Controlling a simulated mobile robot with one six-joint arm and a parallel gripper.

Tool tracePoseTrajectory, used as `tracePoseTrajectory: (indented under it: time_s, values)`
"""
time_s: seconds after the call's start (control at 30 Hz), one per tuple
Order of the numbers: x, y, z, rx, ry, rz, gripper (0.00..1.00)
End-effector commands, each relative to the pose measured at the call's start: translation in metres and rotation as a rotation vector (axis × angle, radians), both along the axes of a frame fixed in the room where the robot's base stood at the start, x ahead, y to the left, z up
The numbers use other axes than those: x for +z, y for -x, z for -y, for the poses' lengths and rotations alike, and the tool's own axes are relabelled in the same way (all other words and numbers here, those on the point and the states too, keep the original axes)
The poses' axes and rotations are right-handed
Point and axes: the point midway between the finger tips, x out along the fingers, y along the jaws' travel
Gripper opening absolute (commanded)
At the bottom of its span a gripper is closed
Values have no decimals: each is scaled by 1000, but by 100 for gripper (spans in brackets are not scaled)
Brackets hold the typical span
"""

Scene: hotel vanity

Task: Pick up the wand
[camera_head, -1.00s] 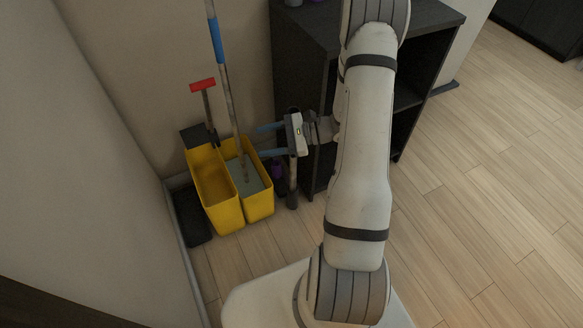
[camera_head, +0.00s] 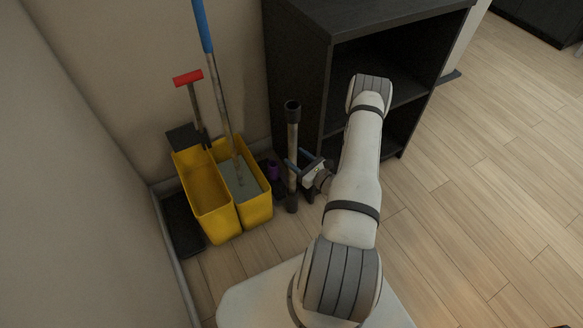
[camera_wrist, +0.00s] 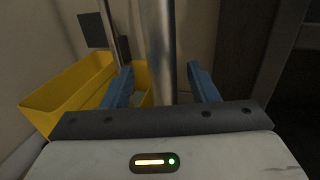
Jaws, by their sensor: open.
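The wand (camera_head: 292,142), a grey metal tube with black ends, stands upright on the floor beside the dark cabinet. In the wrist view the wand (camera_wrist: 163,48) rises between the two blue fingers, with a gap to each finger. My gripper (camera_head: 299,163) is open, low on the wand's right side, with its fingers reaching around the tube. It also shows in the wrist view (camera_wrist: 160,82). The wand's lower part is hidden behind the gripper body in the wrist view.
A yellow two-part bucket (camera_head: 207,192) with a blue-topped mop handle (camera_head: 205,32) stands left of the wand. A red-handled tool (camera_head: 188,78) leans behind it. A purple item (camera_head: 272,170) sits behind the wand. The dark cabinet (camera_head: 300,70) is close on the right.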

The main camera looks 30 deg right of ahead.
Motion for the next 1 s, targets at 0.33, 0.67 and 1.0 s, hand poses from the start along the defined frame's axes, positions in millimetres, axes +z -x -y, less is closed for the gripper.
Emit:
tracePoseTrajectory:
  time_s: [0.33, 0.67, 1.0]
  values:
    - [-2, -42, -9, -10, 1, 0, 54]
    - [-1, -45, -8, -14, 0, 0, 50]
    - [-1, -45, -8, -14, 0, 0, 22]
